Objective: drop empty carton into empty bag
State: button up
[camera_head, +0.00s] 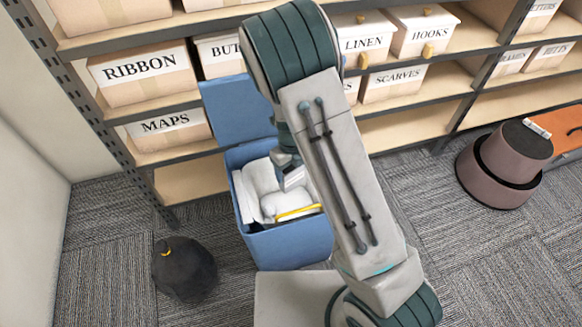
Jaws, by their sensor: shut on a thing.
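My gripper (291,172) is over the open blue bin (290,248), partly hidden behind my arm. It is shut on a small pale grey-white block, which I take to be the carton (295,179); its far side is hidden. White bag-like material (262,178) with a yellow strip (298,212) lies inside the bin, just below and around the block. I cannot tell whether the block touches it. A dark, rounded, closed bag (185,270) with a yellow tie stands on the floor left of the bin.
Shelves with labelled boxes, such as the ribbon box (143,75), stand behind the bin. The bin's blue lid (238,110) is raised against them. A round brown container (505,165) and an orange piece (560,125) are at the right. Carpet between is clear.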

jog(key=shift+f+b, duration=0.3)
jog(key=shift+f, duration=0.3)
jog(key=o, duration=1)
jog(key=shift+r, duration=0.1)
notch_tip(320, 180, up, 12)
jog(key=p, duration=0.3)
jog(key=shift+p, duration=0.3)
